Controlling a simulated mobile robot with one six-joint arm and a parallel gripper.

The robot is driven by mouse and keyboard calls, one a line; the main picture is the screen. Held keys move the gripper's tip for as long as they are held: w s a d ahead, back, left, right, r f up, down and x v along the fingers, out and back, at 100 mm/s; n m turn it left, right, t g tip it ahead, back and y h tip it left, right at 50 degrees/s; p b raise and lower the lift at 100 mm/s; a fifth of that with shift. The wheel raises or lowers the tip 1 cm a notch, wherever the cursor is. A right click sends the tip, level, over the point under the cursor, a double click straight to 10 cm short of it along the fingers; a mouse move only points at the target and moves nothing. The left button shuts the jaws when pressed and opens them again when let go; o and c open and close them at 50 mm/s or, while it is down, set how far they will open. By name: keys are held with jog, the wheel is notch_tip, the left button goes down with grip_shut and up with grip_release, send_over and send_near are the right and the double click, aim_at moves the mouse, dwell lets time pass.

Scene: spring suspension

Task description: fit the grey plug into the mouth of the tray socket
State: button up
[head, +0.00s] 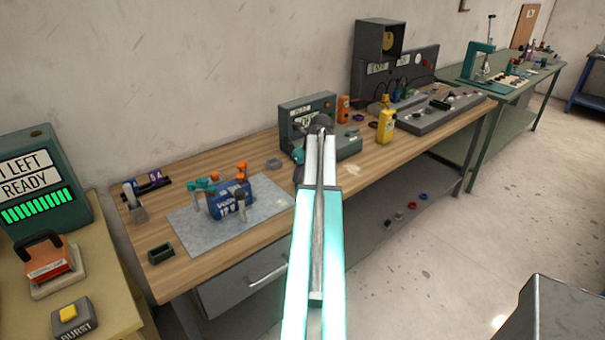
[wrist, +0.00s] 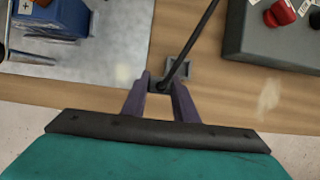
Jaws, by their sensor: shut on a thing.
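In the wrist view my gripper (wrist: 160,82) has its two purple fingers close together on a small dark grey piece, which I take for the grey plug (wrist: 161,87). Most of it is hidden between the fingertips. A black lead or rod runs from there up and to the right. Just beyond the tips is a small grey block on the wood, likely the tray socket (wrist: 180,68); its mouth is not clear. There my arm hides most of the gripper. I cannot tell whether plug and socket touch.
A blue box (head: 230,198) with orange and teal parts stands on the grey mat (head: 187,236). A grey-green tester (head: 306,107) stands behind my arm, with a yellow bottle (head: 385,127) to its right. Bare wood lies at the bench's front edge.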

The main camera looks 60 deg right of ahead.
jog(key=shift+w+d+f+p, duration=0.1)
jog(key=shift+w+d+p, duration=0.25)
jog(key=shift+d, duration=0.5)
jog(key=shift+w+d+f+p, duration=0.15)
jog(key=shift+w+d, duration=0.3)
jog(key=shift+d, duration=0.35)
jog(key=shift+w+d+p, duration=0.25)
jog(key=shift+w+d, duration=0.15)
jog(key=shift+d, duration=0.45)
jog(key=shift+f, duration=0.1)
jog(key=shift+f+p, duration=0.8)
jog(key=shift+f, duration=0.85)
jog(key=shift+f, duration=0.15)
jog(key=o, duration=1.1)
jog(key=shift+c, duration=0.2)
jog(key=b+v, duration=0.3)
jog(key=v, duration=0.9)
